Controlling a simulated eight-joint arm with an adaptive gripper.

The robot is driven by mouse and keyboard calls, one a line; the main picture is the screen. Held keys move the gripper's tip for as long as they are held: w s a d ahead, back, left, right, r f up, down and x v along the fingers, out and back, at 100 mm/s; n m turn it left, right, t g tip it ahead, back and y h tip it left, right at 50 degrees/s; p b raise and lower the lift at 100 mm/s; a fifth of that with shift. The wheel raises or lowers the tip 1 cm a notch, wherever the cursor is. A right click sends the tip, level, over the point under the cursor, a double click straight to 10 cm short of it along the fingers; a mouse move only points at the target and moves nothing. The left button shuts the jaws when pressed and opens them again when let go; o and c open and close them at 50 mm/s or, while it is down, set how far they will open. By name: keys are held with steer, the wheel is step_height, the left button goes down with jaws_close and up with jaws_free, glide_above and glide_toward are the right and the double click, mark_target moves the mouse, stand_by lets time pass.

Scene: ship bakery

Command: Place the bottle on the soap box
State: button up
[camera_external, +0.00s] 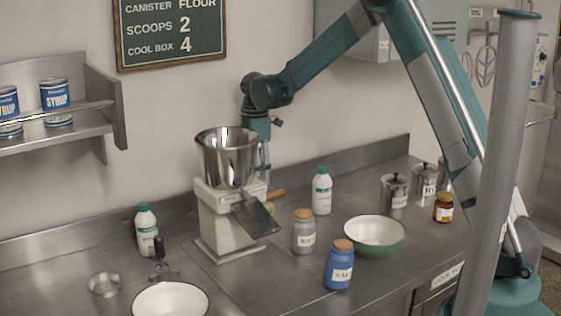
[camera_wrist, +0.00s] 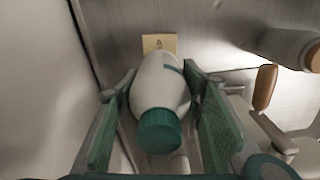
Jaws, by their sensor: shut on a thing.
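My gripper (camera_wrist: 158,80) is shut on a white bottle (camera_wrist: 160,83) with a teal cap. The cap points toward the wrist camera, between the green finger pads. A small tan box (camera_wrist: 158,42) with a dark mark, likely the soap box, lies beyond the bottle's far end and is partly covered by it. I cannot tell whether they touch. In the external view my gripper (camera_external: 263,155) is behind the mill, with its fingertips and the held bottle hidden. No soap box is visible there.
The mill (camera_external: 222,215) with its steel hopper stands right in front of my gripper. Teal-capped bottles stand to the left (camera_external: 146,230) and right (camera_external: 321,190). Corked jars (camera_external: 303,232) and a green bowl (camera_external: 374,236) occupy the right counter. The wall is close behind.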

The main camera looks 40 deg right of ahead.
steer(key=shift+f, duration=1.7)
steer(key=shift+f, duration=0.15)
steer(key=o, duration=1.3)
steer(key=shift+o, duration=0.4)
step_height(320, 180, up, 12)
steer(key=shift+r, duration=0.15)
steer(key=shift+s, duration=0.1)
